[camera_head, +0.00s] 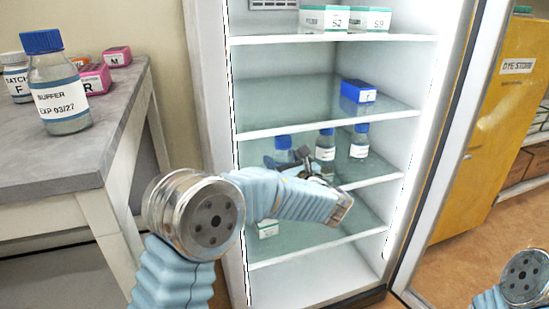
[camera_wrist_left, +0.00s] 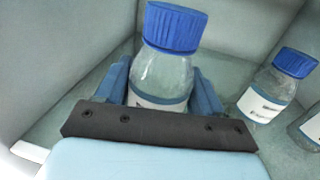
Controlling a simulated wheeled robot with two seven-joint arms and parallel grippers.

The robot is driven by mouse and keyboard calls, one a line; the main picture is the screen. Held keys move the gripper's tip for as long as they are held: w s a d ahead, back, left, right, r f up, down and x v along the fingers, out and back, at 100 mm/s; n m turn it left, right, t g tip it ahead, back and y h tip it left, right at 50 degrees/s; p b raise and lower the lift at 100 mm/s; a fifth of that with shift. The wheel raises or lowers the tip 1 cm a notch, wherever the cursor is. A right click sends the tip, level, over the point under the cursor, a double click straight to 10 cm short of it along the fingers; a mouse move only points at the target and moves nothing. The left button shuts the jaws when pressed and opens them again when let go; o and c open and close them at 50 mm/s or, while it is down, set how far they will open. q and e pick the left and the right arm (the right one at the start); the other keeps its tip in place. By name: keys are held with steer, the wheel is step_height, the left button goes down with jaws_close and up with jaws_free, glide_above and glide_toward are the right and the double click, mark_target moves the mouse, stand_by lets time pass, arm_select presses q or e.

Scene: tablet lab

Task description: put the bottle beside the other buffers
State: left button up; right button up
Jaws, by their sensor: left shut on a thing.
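My left gripper (camera_head: 290,157) reaches into the open fridge at the shelf (camera_head: 385,170) with the blue-capped bottles. It is shut on a clear bottle with a blue cap (camera_head: 283,144), which also shows upright between the fingers in the left wrist view (camera_wrist_left: 165,75). Two other buffer bottles stand to its right: a nearer one (camera_head: 325,146), also in the left wrist view (camera_wrist_left: 268,90), and a farther one (camera_head: 359,142). The held bottle is apart from them. I cannot tell whether its base touches the shelf. My right gripper is out of view.
Another blue-capped buffer bottle (camera_head: 58,90) stands on the grey bench (camera_head: 120,110) at left, near a white jar (camera_head: 16,78) and pink boxes (camera_head: 95,80). A blue box (camera_head: 358,92) sits on the shelf above. The fridge door frame (camera_head: 440,150) stands at right.

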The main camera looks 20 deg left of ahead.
mark_target(274, 157)
arm_select(q)
steer(key=shift+w+a, duration=0.45)
steer(key=shift+w, duration=0.05)
steer(key=x, duration=0.4)
steer(key=shift+s+d+f, duration=0.1)
steer(key=shift+s+f, duration=0.05)
steer(key=shift+f, duration=0.6)
steer(key=shift+f, duration=0.1)
steer(key=o, duration=1.4)
